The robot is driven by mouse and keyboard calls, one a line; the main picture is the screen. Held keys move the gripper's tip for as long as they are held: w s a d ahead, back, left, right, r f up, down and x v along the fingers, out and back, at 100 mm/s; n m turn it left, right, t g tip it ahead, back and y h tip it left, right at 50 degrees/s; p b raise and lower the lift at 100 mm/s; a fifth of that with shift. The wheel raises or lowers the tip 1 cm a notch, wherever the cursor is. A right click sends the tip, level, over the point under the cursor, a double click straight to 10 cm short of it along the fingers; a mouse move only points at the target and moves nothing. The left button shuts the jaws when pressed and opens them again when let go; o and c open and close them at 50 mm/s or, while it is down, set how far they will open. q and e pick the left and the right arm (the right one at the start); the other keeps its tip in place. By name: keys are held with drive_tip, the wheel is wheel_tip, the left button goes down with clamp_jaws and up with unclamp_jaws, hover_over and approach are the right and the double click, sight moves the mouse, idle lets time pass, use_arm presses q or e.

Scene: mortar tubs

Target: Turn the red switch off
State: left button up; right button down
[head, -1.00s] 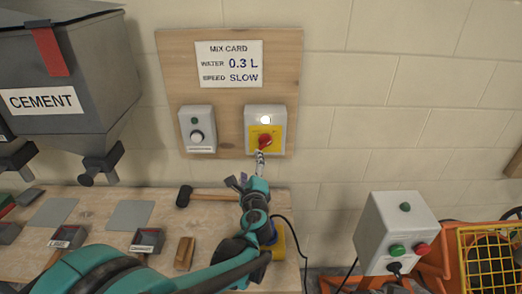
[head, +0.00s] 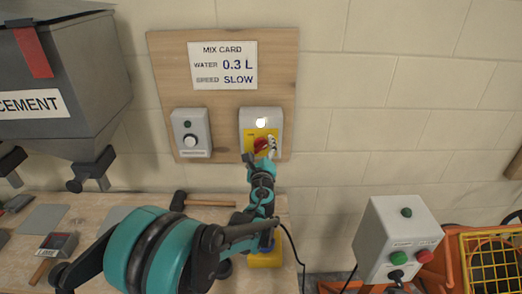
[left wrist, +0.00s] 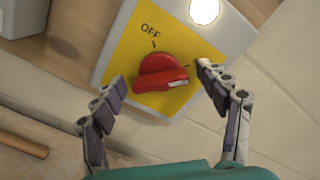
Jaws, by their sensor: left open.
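The red switch (head: 262,144) is a rotary knob on a yellow plate of a grey box on the wooden wall board. In the left wrist view the red knob (left wrist: 160,73) has its white pointer mark toward the lower right, away from the word OFF at its upper left. A white lamp (head: 261,123) above it is lit. My left gripper (head: 264,155) is at the switch, partly covering it. In the left wrist view its open fingers (left wrist: 160,85) stand on either side of the knob, with the right fingertip close to it. My right gripper is not in view.
The mix card (head: 222,65) hangs above. A cement hopper (head: 60,80) is at upper left. A grey control box (head: 402,240) with green and red buttons stands at lower right.

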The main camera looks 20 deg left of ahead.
use_arm(q)
drive_tip(key=c, duration=1.2)
drive_tip(key=shift+o, duration=0.2)
drive_tip(key=n, duration=0.4)
drive_tip(key=shift+n, duration=0.4)
drive_tip(key=n, duration=0.9)
drive_tip(key=shift+s, duration=0.1)
drive_tip(key=shift+n, duration=2.1)
